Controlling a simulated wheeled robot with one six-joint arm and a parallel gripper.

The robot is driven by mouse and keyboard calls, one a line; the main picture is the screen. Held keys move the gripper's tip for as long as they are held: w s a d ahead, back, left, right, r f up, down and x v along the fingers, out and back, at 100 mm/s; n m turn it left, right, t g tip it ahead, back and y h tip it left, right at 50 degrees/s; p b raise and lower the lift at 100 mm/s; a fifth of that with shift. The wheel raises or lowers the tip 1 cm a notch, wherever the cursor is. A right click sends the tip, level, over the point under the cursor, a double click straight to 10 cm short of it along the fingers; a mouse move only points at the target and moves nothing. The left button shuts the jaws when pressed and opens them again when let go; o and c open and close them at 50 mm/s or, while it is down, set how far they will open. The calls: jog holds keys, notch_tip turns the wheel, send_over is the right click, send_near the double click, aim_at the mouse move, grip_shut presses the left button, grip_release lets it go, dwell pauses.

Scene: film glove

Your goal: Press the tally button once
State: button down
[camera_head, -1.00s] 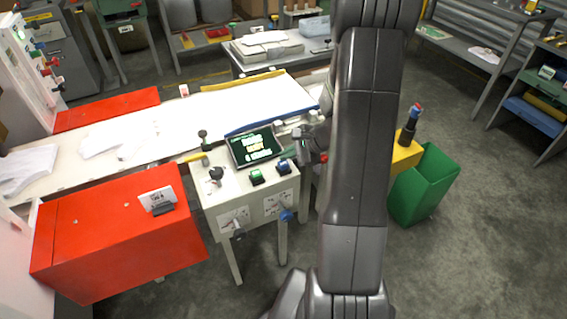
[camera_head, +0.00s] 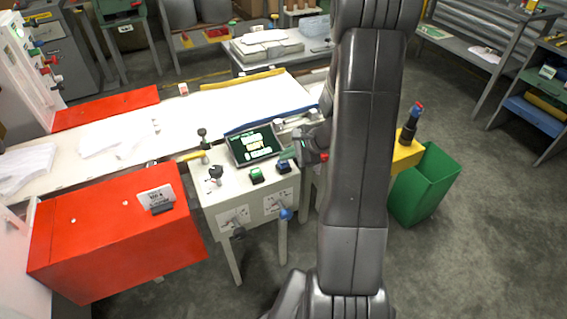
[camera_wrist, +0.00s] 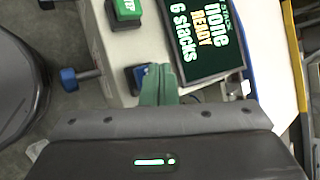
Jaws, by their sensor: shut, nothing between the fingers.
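The white control box (camera_head: 235,190) carries a green button (camera_head: 256,175) and, to its right, a blue button (camera_head: 283,167). I cannot read which one is the tally button. My gripper (camera_head: 289,154) is just above and behind the blue button. In the wrist view, the green fingers (camera_wrist: 158,84) are shut together and empty, their tips beside the blue button (camera_wrist: 138,78) and partly covering it. I cannot tell whether they touch it. The green button (camera_wrist: 125,10) is clear of the fingers. The screen (camera_wrist: 203,40) reads "none READY 6 stacks".
Two levers hang at the box front; the blue-knobbed one (camera_head: 285,213) is at the right. A black knob (camera_head: 215,172) stands on the box's left. A red cabinet (camera_head: 110,235) is left, a green bin (camera_head: 425,185) right, and a white worktable (camera_head: 150,125) behind.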

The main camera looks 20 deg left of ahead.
aim_at(288, 163)
jog(key=shift+f+b, duration=0.5)
dwell(0.7)
jog(key=shift+r, duration=0.15)
jog(key=shift+r+p, duration=0.65)
jog(key=shift+r, duration=0.15)
notch_tip(288, 163, up, 5)
jog(key=p, duration=0.3)
jog(key=shift+p, duration=0.35)
jog(key=shift+s+d, duration=0.1)
dwell(0.6)
